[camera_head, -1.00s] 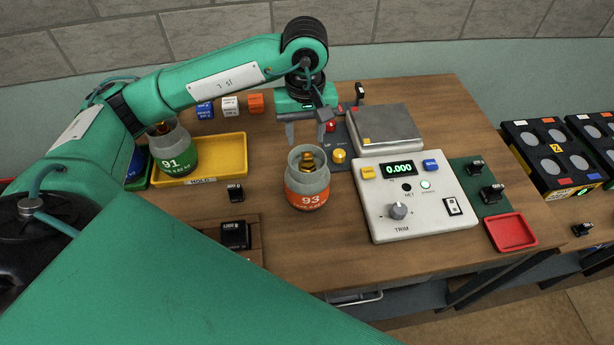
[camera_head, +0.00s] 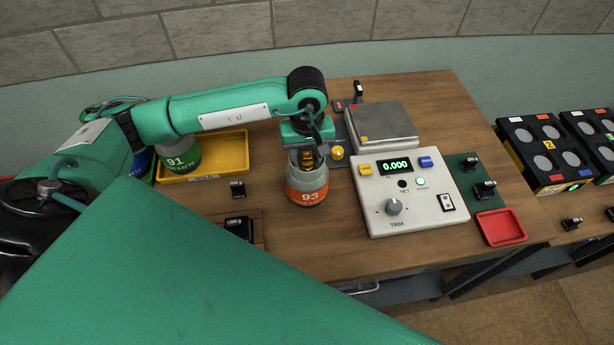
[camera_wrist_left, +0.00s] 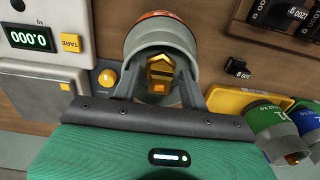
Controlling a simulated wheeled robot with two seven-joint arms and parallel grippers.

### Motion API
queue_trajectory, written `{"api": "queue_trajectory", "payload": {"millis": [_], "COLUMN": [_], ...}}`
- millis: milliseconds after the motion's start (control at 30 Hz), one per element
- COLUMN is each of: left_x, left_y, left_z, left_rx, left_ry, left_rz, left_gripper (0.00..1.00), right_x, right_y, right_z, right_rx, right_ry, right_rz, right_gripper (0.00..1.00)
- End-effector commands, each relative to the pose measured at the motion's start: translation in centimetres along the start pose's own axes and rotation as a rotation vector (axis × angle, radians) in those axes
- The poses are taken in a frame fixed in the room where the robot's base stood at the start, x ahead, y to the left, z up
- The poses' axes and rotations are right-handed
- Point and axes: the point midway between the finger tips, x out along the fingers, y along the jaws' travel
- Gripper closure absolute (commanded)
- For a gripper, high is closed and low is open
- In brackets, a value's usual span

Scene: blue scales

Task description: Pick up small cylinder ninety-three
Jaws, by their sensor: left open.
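Small cylinder ninety-three (camera_head: 306,190) is a grey vessel with an orange band marked 93. It stands upright on the wooden table, left of the scale, and shows in the left wrist view (camera_wrist_left: 160,32). A brass piece (camera_wrist_left: 160,70) sits at its open top. My left gripper (camera_head: 308,156) is directly over the cylinder, open. In the left wrist view its fingers (camera_wrist_left: 158,85) lie on either side of the brass piece. I cannot tell whether they touch it or the rim. My right gripper is not in view.
The white scale console (camera_head: 410,205) reads 0.000, with a grey weighing plate (camera_head: 380,125) behind it. A red tray (camera_head: 501,227) lies right; small black blocks (camera_head: 237,189) are around.

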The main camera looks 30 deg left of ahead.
Motion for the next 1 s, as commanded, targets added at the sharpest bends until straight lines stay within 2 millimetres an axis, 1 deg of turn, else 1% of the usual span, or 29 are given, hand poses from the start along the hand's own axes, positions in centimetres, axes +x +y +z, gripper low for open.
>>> {"api": "queue_trajectory", "payload": {"millis": [33, 167, 200, 267, 1000], "left_x": [0.00, -0.02, -0.02, -0.03, -0.10], "left_y": [0.00, 0.00, 0.00, 0.00, 0.00], "left_z": [-0.01, -0.01, -0.02, -0.02, -0.06], "left_rx": [0.000, 0.000, -0.001, -0.001, -0.001], "left_ry": [0.000, 0.000, 0.000, 0.000, 0.001], "left_rz": [0.000, 0.000, 0.000, 0.000, 0.001], "left_gripper": [0.56, 0.82, 0.89, 1.00, 1.00], "right_x": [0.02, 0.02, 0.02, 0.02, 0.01], "right_y": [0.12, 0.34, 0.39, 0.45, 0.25], "right_z": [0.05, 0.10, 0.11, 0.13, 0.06], "right_rx": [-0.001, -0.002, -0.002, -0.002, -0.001], "right_ry": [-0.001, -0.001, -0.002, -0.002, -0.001], "right_rz": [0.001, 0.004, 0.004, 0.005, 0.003], "right_gripper": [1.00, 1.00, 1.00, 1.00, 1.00]}}
